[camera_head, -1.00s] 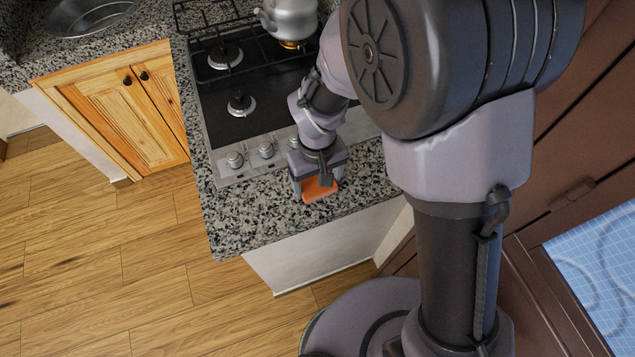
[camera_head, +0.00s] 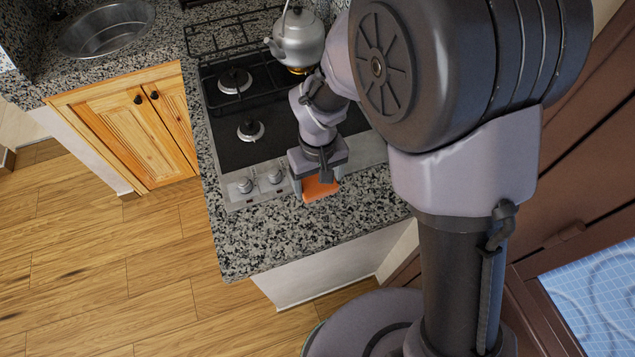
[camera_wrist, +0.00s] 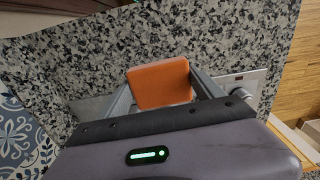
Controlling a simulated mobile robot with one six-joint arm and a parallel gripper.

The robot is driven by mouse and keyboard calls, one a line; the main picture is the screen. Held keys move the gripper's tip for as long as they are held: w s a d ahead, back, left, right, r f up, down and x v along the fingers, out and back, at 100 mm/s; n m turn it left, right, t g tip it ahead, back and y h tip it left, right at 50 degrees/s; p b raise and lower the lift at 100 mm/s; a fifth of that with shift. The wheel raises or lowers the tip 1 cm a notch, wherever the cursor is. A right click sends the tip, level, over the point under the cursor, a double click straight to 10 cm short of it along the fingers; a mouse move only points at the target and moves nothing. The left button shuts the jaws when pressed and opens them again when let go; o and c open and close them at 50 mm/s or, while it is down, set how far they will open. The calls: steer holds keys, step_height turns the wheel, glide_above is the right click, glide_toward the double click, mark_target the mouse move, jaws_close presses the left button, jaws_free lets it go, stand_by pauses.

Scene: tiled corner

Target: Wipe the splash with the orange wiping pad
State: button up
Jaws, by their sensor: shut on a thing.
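The orange wiping pad (camera_head: 320,188) is in my gripper (camera_head: 318,180), over the speckled counter in front of the stove. In the wrist view the pad (camera_wrist: 160,84) sits between the two fingers of my gripper (camera_wrist: 163,92), which are shut on it. I cannot tell whether the pad touches the counter or is a little above it. No splash can be made out in either view.
The stove (camera_head: 250,150) with knobs along its front edge lies beyond the gripper, and a metal kettle (camera_head: 298,40) stands on it. A metal sink bowl (camera_head: 105,30) is at the back left. Bare speckled counter (camera_head: 265,235) lies left and in front of the gripper.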

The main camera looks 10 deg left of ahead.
steer(key=shift+r+p, duration=0.7)
steer(key=shift+r, duration=0.45)
steer(key=shift+s, duration=0.1)
